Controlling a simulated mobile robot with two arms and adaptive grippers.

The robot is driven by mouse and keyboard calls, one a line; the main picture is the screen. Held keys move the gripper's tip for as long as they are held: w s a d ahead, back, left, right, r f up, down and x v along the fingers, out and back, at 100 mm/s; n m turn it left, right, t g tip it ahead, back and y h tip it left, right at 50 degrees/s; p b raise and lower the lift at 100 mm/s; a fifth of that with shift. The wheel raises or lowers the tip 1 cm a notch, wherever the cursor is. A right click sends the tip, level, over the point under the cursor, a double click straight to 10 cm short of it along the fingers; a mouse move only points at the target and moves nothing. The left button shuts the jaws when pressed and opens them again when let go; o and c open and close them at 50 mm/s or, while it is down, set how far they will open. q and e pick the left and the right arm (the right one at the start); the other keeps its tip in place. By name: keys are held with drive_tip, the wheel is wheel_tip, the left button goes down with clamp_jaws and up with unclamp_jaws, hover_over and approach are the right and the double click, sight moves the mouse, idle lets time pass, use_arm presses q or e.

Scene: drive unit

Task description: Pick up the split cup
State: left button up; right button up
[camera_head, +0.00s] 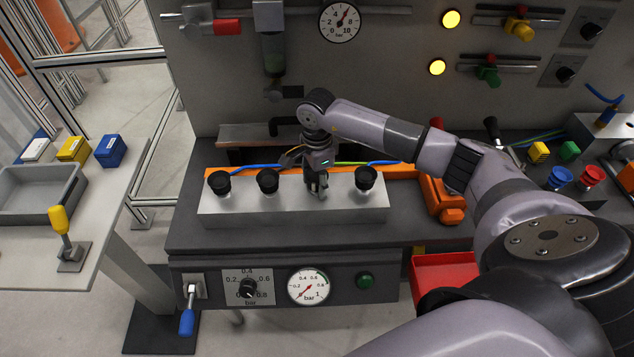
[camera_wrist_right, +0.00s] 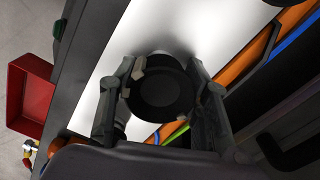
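A pale metal block (camera_head: 240,211) on the bench carries a row of black cups. Three show clearly in the head view: one at the left end (camera_head: 219,182), one beside it (camera_head: 267,181), and one near the right end (camera_head: 366,178). My right gripper (camera_head: 317,190) points down at the block, between the second and the right-end cup. In the right wrist view, a round black cup (camera_wrist_right: 160,92) sits between the right gripper's fingers (camera_wrist_right: 162,72). Whether they press on it is unclear. No split shows on any cup. My left gripper is out of view.
Blue and green hoses run behind the block along an orange strip (camera_head: 394,170). A red bin (camera_head: 445,273) is below the bench at right. A grey tray (camera_head: 70,205) is on the left table. Gauges and handles line the back panel.

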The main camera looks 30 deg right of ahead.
drive_tip(key=c, duration=0.7)
